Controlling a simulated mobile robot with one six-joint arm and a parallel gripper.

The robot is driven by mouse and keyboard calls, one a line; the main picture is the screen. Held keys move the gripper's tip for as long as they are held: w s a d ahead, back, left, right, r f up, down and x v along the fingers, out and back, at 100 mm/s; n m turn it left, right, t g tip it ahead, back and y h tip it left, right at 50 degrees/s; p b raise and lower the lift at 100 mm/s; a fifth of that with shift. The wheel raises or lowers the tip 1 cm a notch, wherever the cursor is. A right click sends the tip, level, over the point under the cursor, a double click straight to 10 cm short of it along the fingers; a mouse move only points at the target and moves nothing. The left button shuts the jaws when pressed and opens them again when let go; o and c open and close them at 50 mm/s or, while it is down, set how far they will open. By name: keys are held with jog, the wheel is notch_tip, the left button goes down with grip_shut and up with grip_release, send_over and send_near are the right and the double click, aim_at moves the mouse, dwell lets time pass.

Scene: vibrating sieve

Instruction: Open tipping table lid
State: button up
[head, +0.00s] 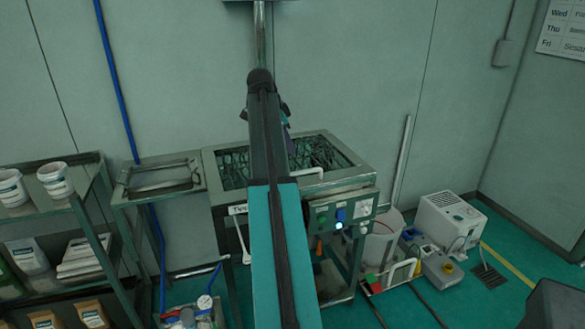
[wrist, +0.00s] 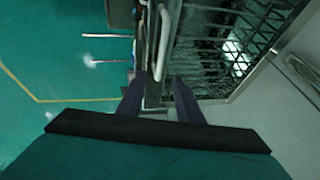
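The tipping table (head: 350,182) is a metal stand with a framed, crisscross dark mesh-like top (head: 318,152), lying flat. A white bar handle (head: 308,172) shows at its front edge, and in the wrist view a white handle (wrist: 168,40) runs along the edge beside the mesh. The handle is ahead of the fingertips; I cannot tell the gap.
A control panel (head: 342,212) with buttons is on the table's front. A sink-like metal bench (head: 127,192) stands left, with a shelf of tubs (head: 88,165) further left. A white machine (head: 450,222) and a bucket (head: 382,243) stand on the right.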

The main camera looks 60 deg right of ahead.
aim_at(299, 172)
jog(key=shift+w+a+f, duration=0.1)
jog(key=shift+w, duration=0.15)
jog(key=shift+p+x, duration=1.3)
jog(key=shift+x, duration=5.55)
grip_shut()
